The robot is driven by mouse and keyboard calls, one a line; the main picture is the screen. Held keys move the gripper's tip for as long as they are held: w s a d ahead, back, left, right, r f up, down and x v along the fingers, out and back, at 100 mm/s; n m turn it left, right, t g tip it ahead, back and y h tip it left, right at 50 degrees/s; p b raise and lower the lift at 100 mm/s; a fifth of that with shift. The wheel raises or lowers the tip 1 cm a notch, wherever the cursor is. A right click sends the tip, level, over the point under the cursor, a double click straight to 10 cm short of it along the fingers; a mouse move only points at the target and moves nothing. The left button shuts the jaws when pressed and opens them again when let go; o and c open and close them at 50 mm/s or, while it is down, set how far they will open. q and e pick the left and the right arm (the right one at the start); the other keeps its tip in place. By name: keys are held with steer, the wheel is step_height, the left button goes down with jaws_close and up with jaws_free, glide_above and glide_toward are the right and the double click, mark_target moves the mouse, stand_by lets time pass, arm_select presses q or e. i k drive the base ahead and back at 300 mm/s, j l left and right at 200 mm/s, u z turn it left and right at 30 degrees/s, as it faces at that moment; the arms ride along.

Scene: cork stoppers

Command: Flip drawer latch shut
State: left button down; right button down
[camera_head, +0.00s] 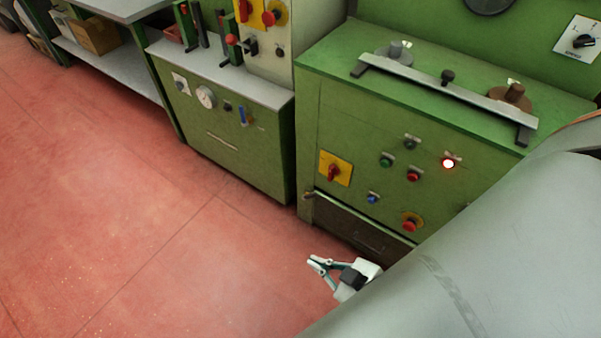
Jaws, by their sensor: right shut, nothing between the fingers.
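The dark brown drawer (340,222) is low in the front of the green machine cabinet, with a thin handle on its face. A small brownish piece (309,195), which looks like the latch, sits at the drawer's upper left corner; it is too small to tell its position. My right gripper (314,263) is in front of and below the drawer, apart from it and from the latch. It is shut and empty. My large grey arm hides the drawer's right end. My left gripper is out of view.
Above the drawer, the green cabinet front (340,125) carries a red knob on a yellow plate (335,168), a red button (410,224) and several small buttons. A second green cabinet (230,135) stands to the left. The red floor (150,230) in front is clear.

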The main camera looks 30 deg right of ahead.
mark_target(306, 197)
steer(key=i+j, duration=0.75)
steer(key=z, duration=2.2)
steer(key=j, duration=0.1)
